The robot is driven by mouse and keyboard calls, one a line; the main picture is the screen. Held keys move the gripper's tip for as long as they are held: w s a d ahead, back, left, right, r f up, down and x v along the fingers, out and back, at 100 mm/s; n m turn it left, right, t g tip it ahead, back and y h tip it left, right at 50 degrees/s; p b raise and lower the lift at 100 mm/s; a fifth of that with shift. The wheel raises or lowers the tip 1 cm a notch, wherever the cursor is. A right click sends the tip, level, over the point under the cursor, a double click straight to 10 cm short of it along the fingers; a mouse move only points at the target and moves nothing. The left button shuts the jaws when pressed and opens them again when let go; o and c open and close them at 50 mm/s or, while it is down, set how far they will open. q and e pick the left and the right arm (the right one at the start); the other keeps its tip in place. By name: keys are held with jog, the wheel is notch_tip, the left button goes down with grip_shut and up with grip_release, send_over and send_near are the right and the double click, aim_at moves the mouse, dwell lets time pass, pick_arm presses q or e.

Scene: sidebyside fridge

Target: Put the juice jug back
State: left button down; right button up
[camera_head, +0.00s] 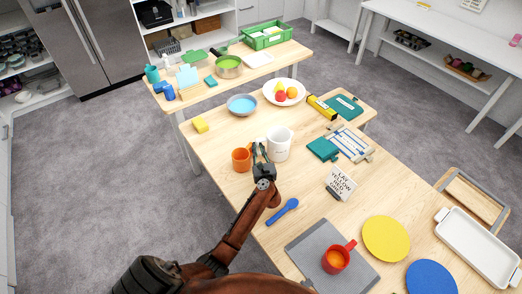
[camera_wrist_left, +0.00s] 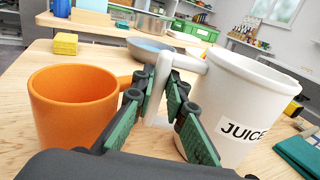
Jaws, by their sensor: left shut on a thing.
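The white juice jug (camera_head: 279,143) stands on the wooden table, with a JUICE label facing the left wrist view (camera_wrist_left: 225,105). Its white handle points toward my left gripper (camera_head: 261,152). In the left wrist view, my left gripper's green-padded fingers (camera_wrist_left: 160,95) are closed around that handle. The jug looks upright, and I cannot tell whether its base is lifted off the table. An orange mug (camera_head: 241,160) stands close on the left of the gripper; its handle is near the left finger. My right gripper is not in view.
A blue bowl (camera_head: 242,104), a plate of fruit (camera_head: 284,91) and a yellow sponge (camera_head: 200,125) lie beyond the jug. A teal item (camera_head: 322,149) and a lettered sign (camera_head: 341,184) are to the right. A grey fridge (camera_head: 84,42) stands shut at the back left.

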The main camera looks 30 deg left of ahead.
pick_arm(q)
jog(key=shift+d, duration=0.1)
jog(key=shift+f, duration=0.25)
jog(key=c, duration=1.9)
grip_release()
jog(key=shift+c, duration=0.2)
jog(key=shift+s, duration=0.1)
